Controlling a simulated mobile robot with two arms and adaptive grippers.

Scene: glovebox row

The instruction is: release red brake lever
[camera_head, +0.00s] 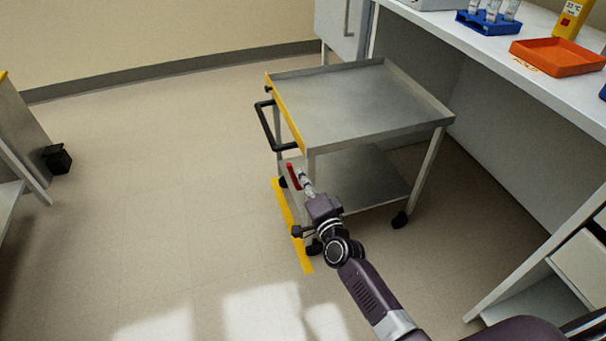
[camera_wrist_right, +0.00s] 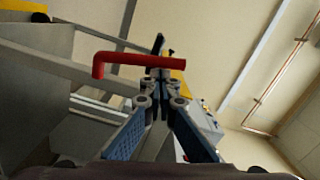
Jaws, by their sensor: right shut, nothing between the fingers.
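The red brake lever (camera_head: 293,176) is on the left side of the metal cart, below its top tray (camera_head: 360,100). In the right wrist view the lever (camera_wrist_right: 125,59) is a red bar with a bent left end, just past my fingertips. My right gripper (camera_head: 305,182) is beside the lever in the head view. In the wrist view the right gripper (camera_wrist_right: 158,85) has its fingertips together with nothing between them. Its tips are close to the lever's right part; I cannot tell whether they touch. My left gripper is not in view.
The cart has a black handle (camera_head: 267,128) on its left side and black casters (camera_head: 400,220). A yellow floor strip (camera_head: 288,215) runs beside it. A bench with an orange tray (camera_head: 558,57) and blue rack (camera_head: 488,22) stands at right.

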